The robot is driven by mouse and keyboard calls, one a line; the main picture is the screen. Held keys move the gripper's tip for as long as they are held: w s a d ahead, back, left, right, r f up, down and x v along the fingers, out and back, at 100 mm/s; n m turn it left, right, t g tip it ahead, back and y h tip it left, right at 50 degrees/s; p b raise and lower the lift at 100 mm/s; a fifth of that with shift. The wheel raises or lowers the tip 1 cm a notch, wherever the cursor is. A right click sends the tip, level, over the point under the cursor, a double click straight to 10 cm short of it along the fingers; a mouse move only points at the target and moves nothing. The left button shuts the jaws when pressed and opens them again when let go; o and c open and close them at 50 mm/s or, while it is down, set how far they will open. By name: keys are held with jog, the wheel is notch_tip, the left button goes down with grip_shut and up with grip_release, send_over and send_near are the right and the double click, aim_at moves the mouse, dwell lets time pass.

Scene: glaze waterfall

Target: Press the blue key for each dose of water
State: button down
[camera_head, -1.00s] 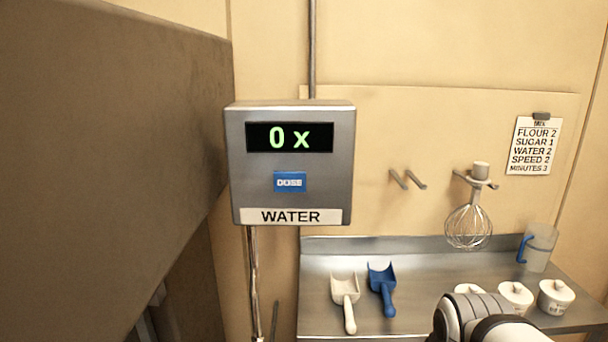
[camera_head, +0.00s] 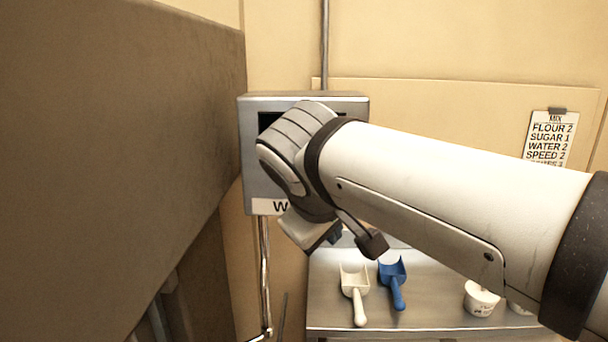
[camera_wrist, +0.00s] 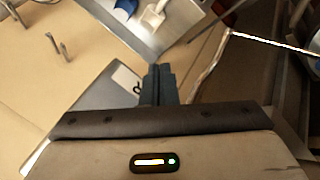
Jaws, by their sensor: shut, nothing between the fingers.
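The grey steel water dispenser (camera_head: 252,160) hangs on the wall in the head view, mostly behind my arm. Only a dark edge of its display (camera_head: 268,120) shows, so its reading is hidden. The blue key is hidden behind my wrist. Part of the white WATER label (camera_head: 266,207) shows below. In the wrist view, the dispenser's grey casing (camera_wrist: 100,90) lies left of my fingers, with the label's end (camera_wrist: 127,80) beside them. My gripper (camera_wrist: 159,68) is shut and empty, close to the dispenser. I cannot tell whether it touches it.
A note (camera_head: 549,138) on the wall reads WATER 2 among other lines. A steel counter (camera_head: 330,312) below holds a white scoop (camera_head: 355,290), a blue scoop (camera_head: 394,280) and white tubs (camera_head: 480,298). A large brown surface (camera_head: 110,170) fills the left side.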

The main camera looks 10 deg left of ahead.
jog(key=a+r+n+t, duration=0.1)
jog(key=a+r, duration=0.4)
jog(key=shift+s+a+r+t+y, duration=0.15)
jog(key=shift+s+a+t+y, duration=0.05)
jog(key=shift+a+t+y, duration=0.1)
jog(key=w+p, duration=0.2)
jog(key=w, duration=0.6)
jog(key=shift+w+a+p, duration=0.2)
jog(key=shift+w+p, duration=0.15)
jog(key=shift+w, duration=0.05)
jog(key=shift+w, duration=0.15)
dwell(1.5)
jog(key=shift+w, duration=0.3)
jog(key=shift+w, duration=0.5)
dwell(0.7)
jog(key=shift+s, duration=0.9)
